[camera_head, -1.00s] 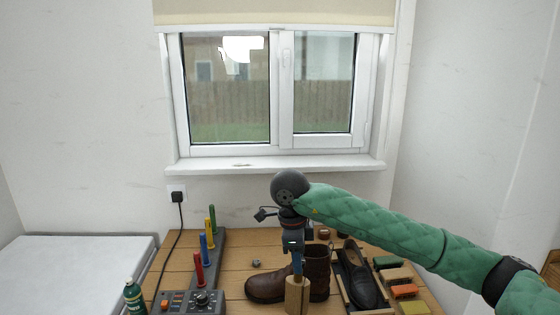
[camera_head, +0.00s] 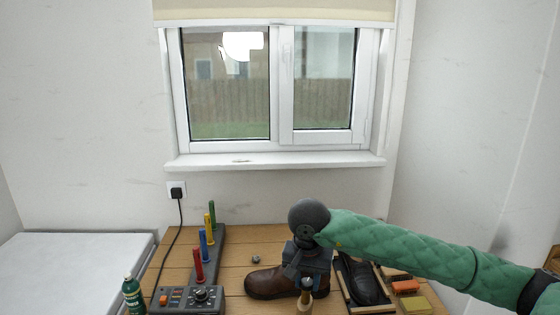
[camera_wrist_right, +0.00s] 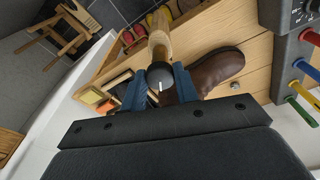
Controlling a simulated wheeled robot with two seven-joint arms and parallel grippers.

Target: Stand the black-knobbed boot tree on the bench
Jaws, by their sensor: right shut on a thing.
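The black-knobbed boot tree shows in the right wrist view as a dark round knob (camera_wrist_right: 159,75) on a pale wooden shaft (camera_wrist_right: 159,42). My right gripper (camera_wrist_right: 160,90) is shut on it near the knob, with one blue finger on each side. In the head view my right gripper (camera_head: 306,264) is above the front of the bench (camera_head: 236,262), beside a brown boot (camera_head: 268,283) and partly covering it. The tree's wooden part (camera_head: 305,302) shows below it; its lower end is cut off by the picture edge. My left gripper is not in view.
A dark shoe (camera_head: 362,284) lies in a tray to the right, with orange (camera_head: 405,287) and yellow-green (camera_head: 414,304) blocks beyond. A grey unit with coloured pegs (camera_head: 198,265) and a green bottle (camera_head: 133,296) stand left.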

